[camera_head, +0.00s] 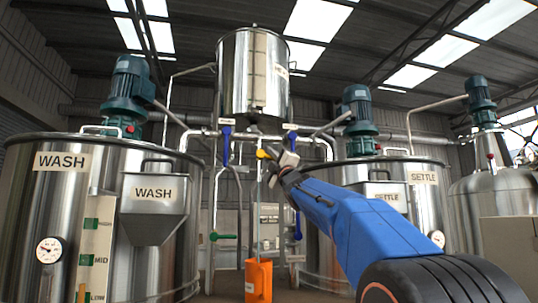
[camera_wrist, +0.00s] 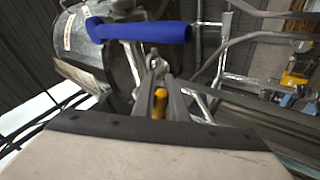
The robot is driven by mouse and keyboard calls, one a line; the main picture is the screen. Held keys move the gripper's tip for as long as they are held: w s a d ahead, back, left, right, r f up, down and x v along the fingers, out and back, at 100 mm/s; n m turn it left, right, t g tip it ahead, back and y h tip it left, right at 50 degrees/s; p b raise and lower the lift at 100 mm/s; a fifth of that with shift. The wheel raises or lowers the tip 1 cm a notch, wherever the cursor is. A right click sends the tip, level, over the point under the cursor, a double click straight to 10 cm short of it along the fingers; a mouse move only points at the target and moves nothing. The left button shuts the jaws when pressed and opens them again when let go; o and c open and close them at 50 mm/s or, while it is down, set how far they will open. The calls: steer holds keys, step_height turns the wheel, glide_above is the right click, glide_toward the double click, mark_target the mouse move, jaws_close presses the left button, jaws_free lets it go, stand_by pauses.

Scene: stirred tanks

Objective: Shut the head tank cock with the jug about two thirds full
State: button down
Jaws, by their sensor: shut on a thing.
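The steel head tank (camera_head: 232,80) hangs high in the middle of the head view, with a pale level strip on its front. Below it is a small cock with a yellow handle (camera_head: 263,154). My gripper (camera_head: 273,157) is at this handle. In the wrist view my gripper (camera_wrist: 160,100) is shut on the yellow handle (camera_wrist: 159,104), which lies between the fingers. An orange jug (camera_head: 258,283) stands upright below the cock. A thin pale vertical line runs down above it; I cannot tell if it is liquid or pipe. The level in the jug cannot be read.
A blue lever (camera_head: 226,145) hangs left of the cock; a large blue lever (camera_wrist: 140,31) is close beyond my fingers in the wrist view. A green handle (camera_head: 222,237) is low left. The wash tank (camera_head: 75,200) and settle tank (camera_head: 425,205) flank the space.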

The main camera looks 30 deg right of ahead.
steer(key=shift+f+m+h, duration=0.25)
steer(key=shift+m+h, duration=1.15)
steer(key=c, duration=1.8)
jaws_free()
steer(key=shift+o, duration=0.2)
steer(key=shift+s, duration=0.1)
steer(key=v, duration=1.7)
steer(key=shift+f, duration=0.15)
steer(key=shift+s, duration=0.1)
